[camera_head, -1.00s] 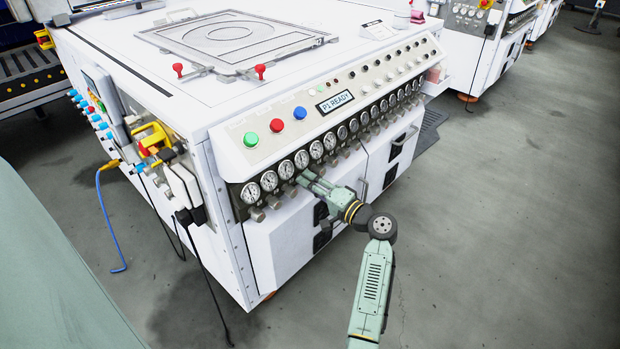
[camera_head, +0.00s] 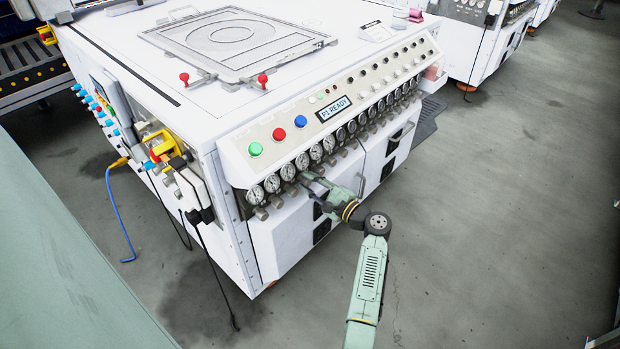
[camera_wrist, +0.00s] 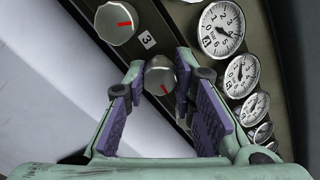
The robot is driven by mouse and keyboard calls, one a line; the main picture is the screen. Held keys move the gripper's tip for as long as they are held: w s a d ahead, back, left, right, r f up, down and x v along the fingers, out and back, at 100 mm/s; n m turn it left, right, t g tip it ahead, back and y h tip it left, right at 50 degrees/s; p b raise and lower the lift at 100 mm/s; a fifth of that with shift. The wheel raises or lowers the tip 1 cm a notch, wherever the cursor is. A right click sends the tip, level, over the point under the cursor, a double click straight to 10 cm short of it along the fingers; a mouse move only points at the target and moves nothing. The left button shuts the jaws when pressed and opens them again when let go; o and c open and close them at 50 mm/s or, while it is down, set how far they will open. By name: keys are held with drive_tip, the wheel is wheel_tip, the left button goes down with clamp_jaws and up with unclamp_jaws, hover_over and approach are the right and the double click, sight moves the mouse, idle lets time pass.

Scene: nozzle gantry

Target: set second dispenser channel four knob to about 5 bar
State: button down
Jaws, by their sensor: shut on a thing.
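My gripper (camera_wrist: 160,72) is closed around a small round grey knob (camera_wrist: 162,80) with a red mark, in the middle of the wrist view. A finger lies on each side of it. A label reading 3 is beside it, towards a larger-looking knob (camera_wrist: 117,22) with a red mark at upper left. A row of round white bar gauges (camera_wrist: 222,28) runs down the right side; I cannot read the needles surely. In the head view, my gripper (camera_head: 308,181) reaches under the gauge row (camera_head: 302,162) on the white dispenser (camera_head: 235,107); the held knob is hidden there.
Green (camera_head: 255,149), red (camera_head: 279,134) and blue (camera_head: 301,121) buttons sit above the gauges beside a P1 READY display (camera_head: 333,108). Neighbouring knobs are close on both sides. Cables and a blue hose (camera_head: 117,220) hang at the left. Grey floor (camera_head: 500,220) is clear at right.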

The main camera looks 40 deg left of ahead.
drive_tip(key=shift+r+m+p, duration=0.15)
drive_tip(key=shift+m+p, duration=0.2)
drive_tip(key=shift+m, duration=0.25)
drive_tip(key=c, duration=1.6)
unclamp_jaws()
drive_tip(key=d, duration=1.2)
drive_tip(key=shift+s, duration=0.4)
